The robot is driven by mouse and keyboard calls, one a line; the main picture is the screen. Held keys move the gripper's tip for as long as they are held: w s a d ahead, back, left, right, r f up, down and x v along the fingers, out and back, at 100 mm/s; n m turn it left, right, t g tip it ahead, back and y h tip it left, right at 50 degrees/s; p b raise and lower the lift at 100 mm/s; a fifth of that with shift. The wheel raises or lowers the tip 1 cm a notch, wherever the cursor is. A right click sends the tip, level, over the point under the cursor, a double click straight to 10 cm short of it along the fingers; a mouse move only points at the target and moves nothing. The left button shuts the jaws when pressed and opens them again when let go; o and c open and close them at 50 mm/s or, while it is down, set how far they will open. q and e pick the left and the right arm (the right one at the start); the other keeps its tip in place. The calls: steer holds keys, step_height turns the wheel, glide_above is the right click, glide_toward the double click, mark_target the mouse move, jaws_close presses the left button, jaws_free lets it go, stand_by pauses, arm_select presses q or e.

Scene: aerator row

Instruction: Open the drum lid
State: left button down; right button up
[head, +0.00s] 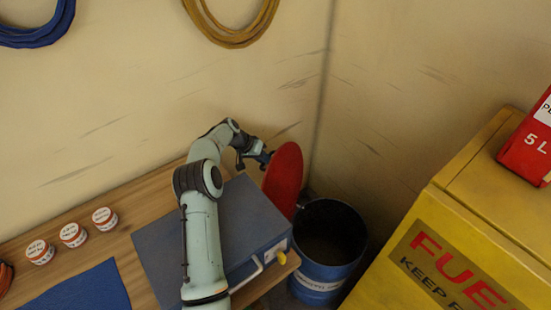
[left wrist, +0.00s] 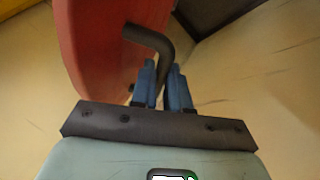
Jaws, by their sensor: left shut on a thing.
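The blue drum (head: 327,274) stands in the corner to the right of the bench, and its dark inside shows from above. The red round lid (head: 284,178) stands raised and tilted nearly upright at the drum's left rim. My left gripper (head: 266,157) is at the lid's left side. In the left wrist view the lid (left wrist: 105,45) fills the upper left, with a dark bent handle (left wrist: 158,44) on it. My left gripper (left wrist: 164,78) is shut on the handle, whose lower end passes between the blue fingers. My right gripper is not in view.
A blue-grey metal case (head: 245,215) sits on the wooden bench (head: 125,218) under my left arm. Three small white tins (head: 73,235) and a blue mat (head: 85,290) lie to the left. A yellow fuel cabinet (head: 465,235) with a red can (head: 530,145) stands right of the drum.

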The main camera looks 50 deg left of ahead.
arm_select(q)
steer(key=shift+s+a+f, duration=0.2)
steer(key=shift+s+f, duration=0.1)
steer(key=shift+f, duration=0.3)
steer(key=shift+s+a+f, duration=0.2)
steer(key=shift+s+f, duration=0.05)
steer(key=shift+f, duration=0.3)
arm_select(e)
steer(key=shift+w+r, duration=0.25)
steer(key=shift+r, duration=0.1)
arm_select(q)
steer(key=shift+a, duration=0.1)
steer(key=c, duration=1.4)
jaws_free()
steer(key=shift+o, duration=1.4)
steer(key=shift+a+f, duration=0.1)
steer(key=shift+f, duration=0.05)
steer(key=shift+w+a+r, duration=0.15)
steer(key=shift+w+r, duration=0.1)
steer(key=shift+w, duration=0.05)
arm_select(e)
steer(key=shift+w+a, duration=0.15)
arm_select(q)
steer(key=shift+r, duration=0.1)
